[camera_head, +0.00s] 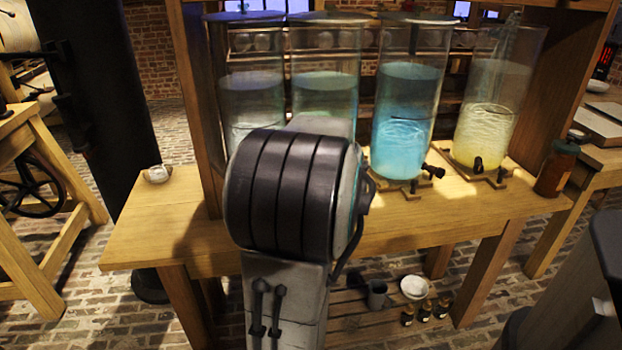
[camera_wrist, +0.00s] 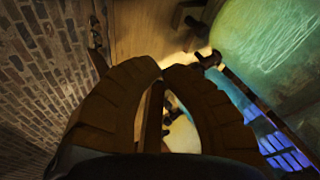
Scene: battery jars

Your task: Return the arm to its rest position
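My arm (camera_head: 290,215) rises in the middle of the head view and reaches over the wooden bench, its large dark joint toward the camera. My gripper is hidden behind it there. In the wrist view my gripper (camera_wrist: 162,68) shows two curved fingers whose tips come together, with a narrow gap lower between them. I see nothing held at the tips. A large glass jar with greenish liquid (camera_wrist: 270,40) is at the upper right of the wrist view, apart from the fingers.
Tall glass jars, including a blue one (camera_head: 405,135) and a yellow one (camera_head: 485,135), stand on the bench (camera_head: 150,225). Their taps point forward. A brown bottle (camera_head: 556,170) is at the right end and a small white bowl (camera_head: 157,174) at the left. Bare brick floor lies left.

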